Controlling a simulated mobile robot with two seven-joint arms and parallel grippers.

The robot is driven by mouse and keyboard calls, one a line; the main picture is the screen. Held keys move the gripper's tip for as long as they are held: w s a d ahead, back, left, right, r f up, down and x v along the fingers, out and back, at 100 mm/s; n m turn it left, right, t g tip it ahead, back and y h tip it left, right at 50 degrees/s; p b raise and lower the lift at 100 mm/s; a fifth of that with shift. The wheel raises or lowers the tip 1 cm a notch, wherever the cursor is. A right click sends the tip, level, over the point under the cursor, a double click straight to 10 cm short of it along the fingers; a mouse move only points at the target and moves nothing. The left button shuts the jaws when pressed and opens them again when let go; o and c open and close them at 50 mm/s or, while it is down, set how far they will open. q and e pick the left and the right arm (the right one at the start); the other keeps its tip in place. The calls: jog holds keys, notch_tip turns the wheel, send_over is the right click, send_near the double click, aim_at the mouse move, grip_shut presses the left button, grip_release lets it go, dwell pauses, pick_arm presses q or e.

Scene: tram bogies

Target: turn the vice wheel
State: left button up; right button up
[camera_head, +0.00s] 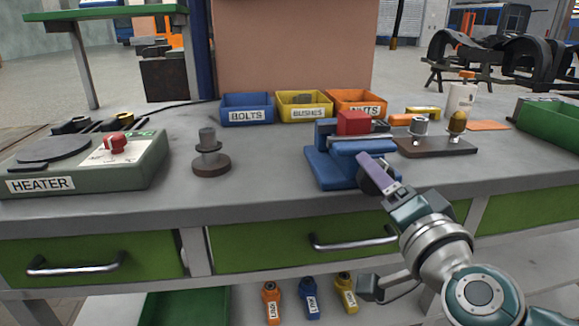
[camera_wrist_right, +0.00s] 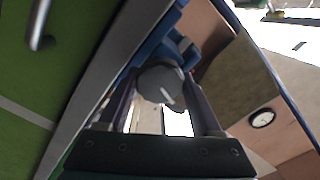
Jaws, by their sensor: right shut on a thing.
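The blue vice (camera_head: 335,168) stands at the front edge of the grey workbench, with a red block (camera_head: 353,123) at its jaws. My right gripper (camera_head: 374,172) reaches the front of the vice from the lower right. In the right wrist view, the round grey vice wheel (camera_wrist_right: 160,84) sits between the two fingers of my right gripper (camera_wrist_right: 165,105), which is shut on it. My left gripper is not in view.
Blue, yellow and orange bins (camera_head: 303,105) stand behind the vice. A brown board with fittings (camera_head: 437,147) lies to its right. A heater (camera_head: 85,165) and a dark stepped part (camera_head: 210,160) are at left. Green drawers with handles (camera_head: 352,243) are below the bench edge.

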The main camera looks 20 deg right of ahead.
jog(key=m, duration=0.4)
jog(key=shift+m+b, duration=0.3)
jog(key=shift+b, duration=0.1)
jog(key=m, duration=0.3)
jog(key=shift+m+b, duration=0.35)
jog(key=shift+m, duration=0.05)
jog(key=m, duration=0.3)
jog(key=shift+m+b, duration=0.3)
jog(key=shift+b, duration=0.1)
jog(key=m, duration=0.3)
jog(key=shift+m+b, duration=0.3)
jog(key=shift+b, duration=0.05)
jog(key=m, duration=0.3)
jog(key=shift+m, duration=0.3)
jog(key=m, duration=0.3)
jog(key=shift+b, duration=0.4)
jog(key=m, duration=0.4)
jog(key=shift+a+m, duration=0.1)
jog(key=shift+m, duration=1.2)
